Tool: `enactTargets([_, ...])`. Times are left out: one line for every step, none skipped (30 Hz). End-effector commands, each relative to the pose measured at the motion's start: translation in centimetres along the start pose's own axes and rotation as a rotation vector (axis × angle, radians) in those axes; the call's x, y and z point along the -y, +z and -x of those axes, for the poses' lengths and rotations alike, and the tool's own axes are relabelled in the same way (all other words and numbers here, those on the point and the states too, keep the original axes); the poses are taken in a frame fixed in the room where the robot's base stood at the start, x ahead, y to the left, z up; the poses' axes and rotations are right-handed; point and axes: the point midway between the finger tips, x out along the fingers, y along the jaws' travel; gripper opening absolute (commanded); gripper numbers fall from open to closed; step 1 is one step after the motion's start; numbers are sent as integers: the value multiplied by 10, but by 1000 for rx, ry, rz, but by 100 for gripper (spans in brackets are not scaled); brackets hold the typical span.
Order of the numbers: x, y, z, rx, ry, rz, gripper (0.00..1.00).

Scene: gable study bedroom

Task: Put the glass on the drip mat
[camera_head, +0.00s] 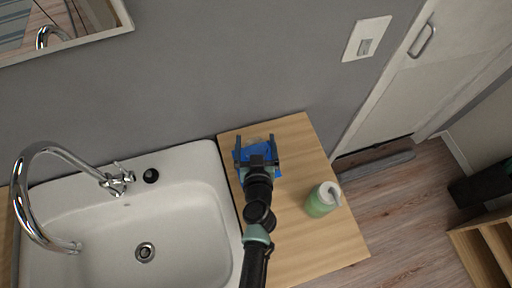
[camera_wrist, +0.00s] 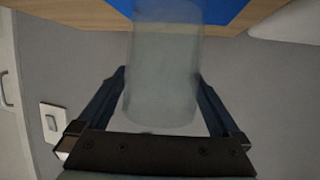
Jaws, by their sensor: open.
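The glass (camera_wrist: 162,75) is clear and greyish. In the wrist view it stands between the two fingers of my gripper (camera_wrist: 163,95), with a gap visible on either side near the fingertips. My gripper is open around it. The far end of the glass overlaps the blue drip mat (camera_wrist: 226,12); I cannot tell whether it touches. In the head view the blue drip mat (camera_head: 246,154) lies on the wooden counter near the wall, partly hidden under my gripper (camera_head: 257,143). The glass is hardly distinguishable there.
A white sink (camera_head: 75,205) with a chrome tap (camera_head: 118,178) lies left of the wooden counter (camera_head: 295,145). A green soap bottle (camera_head: 319,203) with a white top stands at the counter's right. The counter's right edge drops to the floor. A grey wall rises behind.

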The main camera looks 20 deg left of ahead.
Motion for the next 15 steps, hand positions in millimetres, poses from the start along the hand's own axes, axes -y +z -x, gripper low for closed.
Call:
enactTargets([0, -4, 1, 0, 0, 0, 100])
enactTargets([0, -4, 2, 0, 0, 0, 100])
enactTargets([0, -1, 7, 1, 1, 0, 100])
enactTargets([0, -2, 10, 0, 1, 0, 100])
enactTargets([0, -1, 15, 1, 1, -1, 100])
enactTargets([0, -1, 21, 1, 2, 0, 100])
enactTargets([0, -1, 26, 1, 2, 0, 100])
enactTargets([0, 0, 32, 2, 2, 0, 100])
enactTargets([0, 0, 39, 2, 1, 0, 100])
enactTargets([0, 0, 45, 2, 1, -1, 100])
enactTargets([0, 0, 51, 1, 2, 0, 100])
enactTargets([0, 0, 58, 1, 2, 0, 100])
enactTargets([0, 1, 63, 1, 2, 0, 100])
enactTargets([0, 1, 68, 2, 1, 0, 100])
enactTargets([0, 0, 76, 2, 1, 0, 100])
